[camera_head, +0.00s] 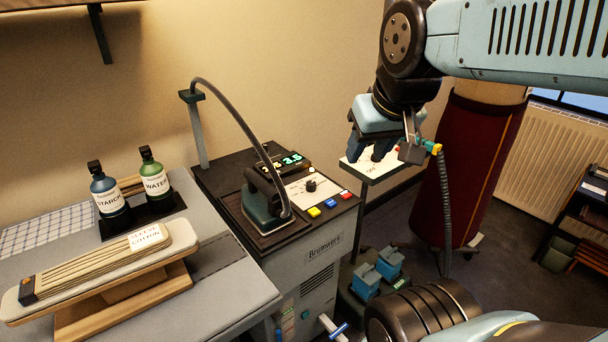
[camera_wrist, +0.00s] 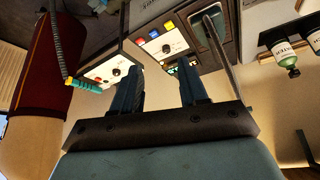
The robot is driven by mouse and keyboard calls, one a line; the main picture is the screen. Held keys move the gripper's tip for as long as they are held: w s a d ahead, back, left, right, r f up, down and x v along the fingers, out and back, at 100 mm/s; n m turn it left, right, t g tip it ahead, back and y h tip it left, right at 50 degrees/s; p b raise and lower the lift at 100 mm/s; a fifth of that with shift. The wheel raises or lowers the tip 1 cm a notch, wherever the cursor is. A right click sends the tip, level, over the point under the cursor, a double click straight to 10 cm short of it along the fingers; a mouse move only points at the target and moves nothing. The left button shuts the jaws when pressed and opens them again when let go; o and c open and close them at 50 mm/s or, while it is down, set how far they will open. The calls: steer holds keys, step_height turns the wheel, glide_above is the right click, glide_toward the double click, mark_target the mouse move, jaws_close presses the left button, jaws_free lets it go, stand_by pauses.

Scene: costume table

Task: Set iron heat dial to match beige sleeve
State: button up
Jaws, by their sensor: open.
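The steam iron (camera_head: 263,208) rests on its black station. Beside it a white panel with a black dial (camera_head: 311,185) sits behind yellow, blue and red buttons; this dial also shows in the wrist view (camera_wrist: 166,47). A second white panel (camera_head: 352,166) to the right has another black dial (camera_wrist: 117,72). Which dial sets the iron's heat is not clear. The beige sleeve (camera_head: 100,270) lies on a sleeve board at left, with a white label that seems to read cotton. My gripper (camera_head: 372,152) is open and empty, in front of or above the second panel, apart from the first dial.
A lit display (camera_head: 287,160) reads about 3.5. A grey hose arches over the iron from a post (camera_head: 197,130). Starch (camera_head: 107,190) and water (camera_head: 154,178) bottles stand behind the sleeve. A dark red padded column (camera_head: 468,165) stands right of my gripper. Blue pedals (camera_head: 378,273) sit low down.

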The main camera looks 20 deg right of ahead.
steer(key=shift+o, duration=1.3)
steer(key=shift+w+r, duration=0.1)
steer(key=shift+w, duration=0.2)
steer(key=m+g, duration=0.6)
steer(key=m, duration=0.3)
glide_above(311, 182)
step_height(311, 182, down, 14)
step_height(311, 182, down, 14)
steer(key=shift+s+r, duration=0.1)
steer(key=c, duration=1)
steer(key=shift+c, duration=0.2)
steer(key=shift+r, duration=0.1)
